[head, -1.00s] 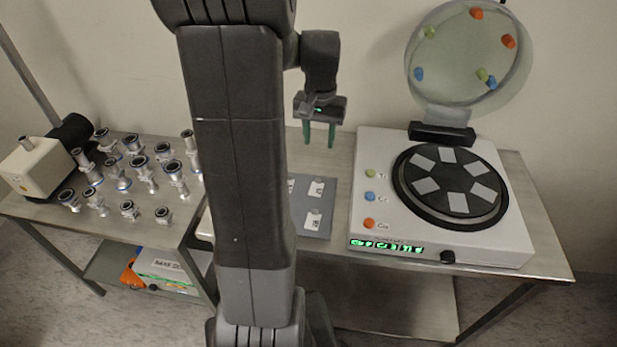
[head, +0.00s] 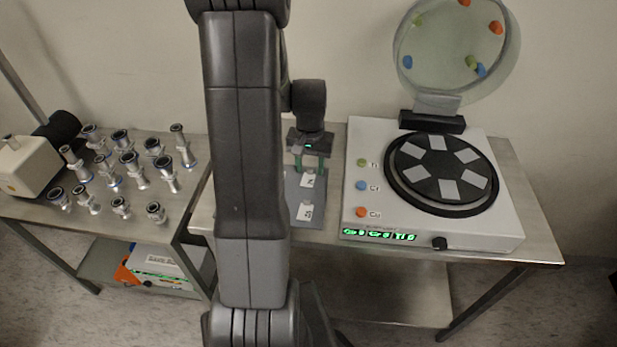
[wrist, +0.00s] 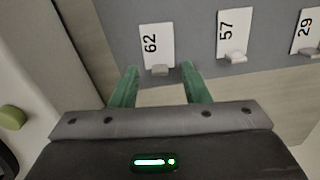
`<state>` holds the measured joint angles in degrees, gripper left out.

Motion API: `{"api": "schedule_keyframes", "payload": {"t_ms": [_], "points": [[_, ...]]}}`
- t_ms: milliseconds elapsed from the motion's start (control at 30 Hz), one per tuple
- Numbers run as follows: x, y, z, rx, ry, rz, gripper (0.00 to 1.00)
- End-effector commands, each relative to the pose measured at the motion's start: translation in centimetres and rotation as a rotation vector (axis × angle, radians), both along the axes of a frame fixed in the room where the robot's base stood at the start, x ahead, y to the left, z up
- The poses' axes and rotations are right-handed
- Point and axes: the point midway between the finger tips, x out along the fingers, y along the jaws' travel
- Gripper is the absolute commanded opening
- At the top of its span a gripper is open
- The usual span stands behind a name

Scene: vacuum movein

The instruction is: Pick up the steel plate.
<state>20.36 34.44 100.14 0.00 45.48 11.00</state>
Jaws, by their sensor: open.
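My gripper (head: 310,162) is over the grey board (head: 318,206) on the right table, fingers pointing down. It also shows in the wrist view (wrist: 160,70), its two green fingers apart with nothing held between them. A white tag marked 62 (wrist: 158,45) lies just beyond the fingertips. A small pale metallic piece (wrist: 160,70) at the tag's near end lies in line with the gap. Similar pieces sit at tag 57 (wrist: 236,57) and tag 29 (wrist: 310,51). Several grey square plates (head: 438,143) lie on the black disc. I cannot tell which is the steel plate.
The white coater (head: 358,145) stands right of the board, its round clear lid (head: 445,50) raised. Several metal flanged fittings (head: 135,168) crowd the left table beside a cream pump (head: 25,168). My arm hides part of the board and the left side of its table.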

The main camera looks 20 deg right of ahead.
Motion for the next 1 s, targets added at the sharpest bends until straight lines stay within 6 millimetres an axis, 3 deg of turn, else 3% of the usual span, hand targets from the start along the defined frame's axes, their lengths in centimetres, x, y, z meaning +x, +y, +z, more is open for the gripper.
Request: {"api": "schedule_keyframes", "payload": {"t_ms": [167, 367, 733, 1000], "points": [[0.0, 0.0, 0.0, -0.001, -0.001, 0.000, 0.40], [0.0, 0.0, 0.0, -0.001, -0.001, 0.000, 0.01], [0.1, 0.0, 0.7, -0.001, -0.004, 0.000, 0.00], [0.1, 0.0, 5.6, -0.003, -0.006, 0.000, 0.00]]}}
